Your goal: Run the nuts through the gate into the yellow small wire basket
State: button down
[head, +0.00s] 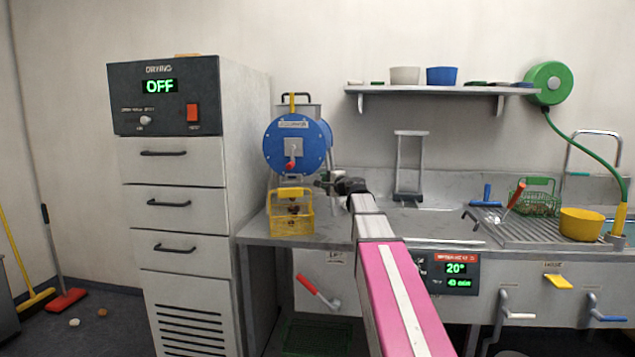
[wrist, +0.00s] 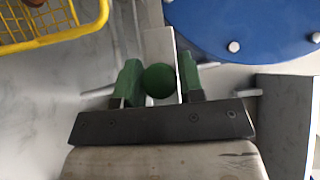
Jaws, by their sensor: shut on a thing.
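The yellow small wire basket (head: 291,222) stands on the counter under the front of a blue drum (head: 289,140). A few brown nuts (head: 294,209) show through its wires. The drum's front carries a grey plate (head: 291,150) with a red knob below it. My gripper (head: 328,184) is just right of the basket, at drum-bottom height. In the wrist view, its green-padded fingers (wrist: 159,82) are shut on a round green knob (wrist: 159,79), in front of a pale flat metal strip (wrist: 161,48). The basket's rim (wrist: 62,38) shows at upper left there. The gate opening is hard to make out.
A drying cabinet (head: 180,190) reading OFF stands left of the counter. A green wire basket (head: 535,197) and a yellow bowl (head: 582,224) sit on the drainboard at right. A grey stand (head: 408,165) is behind my arm. A shelf (head: 440,90) with bowls hangs above.

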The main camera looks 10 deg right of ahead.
jog(key=shift+s+d, duration=0.2)
jog(key=shift+d, duration=0.35)
jog(key=shift+s+d, duration=0.15)
jog(key=shift+d, duration=0.35)
jog(key=c, duration=1.1)
grip_release()
jog(key=shift+d, duration=0.1)
jog(key=shift+s, duration=0.15)
jog(key=v, duration=1)
jog(key=shift+s+d, duration=0.15)
jog(key=shift+s, duration=0.15)
